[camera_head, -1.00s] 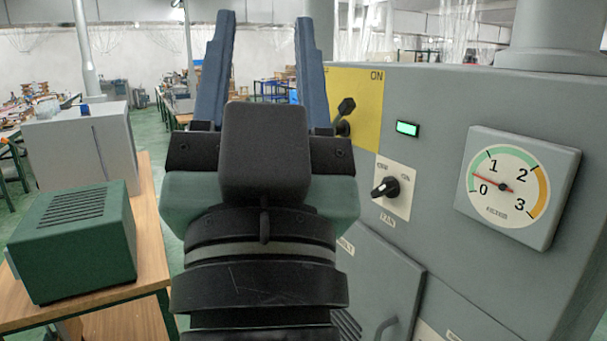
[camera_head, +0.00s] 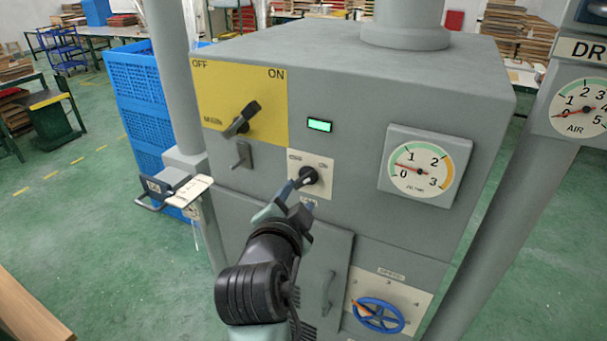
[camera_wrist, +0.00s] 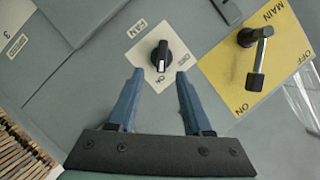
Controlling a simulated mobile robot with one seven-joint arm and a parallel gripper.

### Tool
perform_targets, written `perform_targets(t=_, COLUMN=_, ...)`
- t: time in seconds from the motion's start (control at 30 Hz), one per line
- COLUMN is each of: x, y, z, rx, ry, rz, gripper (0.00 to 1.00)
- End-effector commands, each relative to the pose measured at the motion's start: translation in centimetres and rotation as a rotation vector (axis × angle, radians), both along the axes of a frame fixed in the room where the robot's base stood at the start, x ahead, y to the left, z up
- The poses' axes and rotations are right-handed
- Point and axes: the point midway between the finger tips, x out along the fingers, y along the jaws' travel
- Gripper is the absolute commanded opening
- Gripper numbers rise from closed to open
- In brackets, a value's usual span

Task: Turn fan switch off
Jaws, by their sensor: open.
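The fan switch is a black rotary knob (camera_head: 311,176) on a white plate (camera_head: 322,190) on the front of the grey machine. In the wrist view the knob (camera_wrist: 161,56) sits just beyond and between my fingertips, with its grip bar roughly upright in the picture. The plate reads FAN. In the head view ON is at the plate's upper right; the upper-left label is too small to read. My gripper (camera_head: 298,188) is open at the knob, and its blue fingers (camera_wrist: 159,75) are apart with nothing between them. Contact with the knob cannot be told.
Left of the knob, a yellow MAIN plate (camera_head: 212,88) carries a black lever (camera_head: 241,118) tilted toward ON. A green lamp (camera_head: 320,125) is lit. A gauge (camera_head: 420,167) is to the right. A blue handwheel (camera_head: 377,315) is below. A tagged tray (camera_head: 172,187) juts out left.

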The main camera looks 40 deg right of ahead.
Motion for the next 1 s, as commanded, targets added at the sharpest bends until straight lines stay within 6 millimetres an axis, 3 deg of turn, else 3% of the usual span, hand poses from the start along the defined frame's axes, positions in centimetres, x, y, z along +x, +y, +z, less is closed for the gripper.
perform_targets(t=0.4, x=3.8, y=-4.7, z=-1.4, rx=0.001, ry=0.0, rz=0.001, gripper=0.5)
perform_targets(t=0.97, x=4.8, y=-5.8, z=-2.0, rx=-0.002, ry=-0.002, rz=0.003, gripper=0.5)
perform_targets(t=1.0, x=4.8, y=-5.8, z=-2.0, rx=-0.002, ry=-0.002, rz=0.003, gripper=0.43)
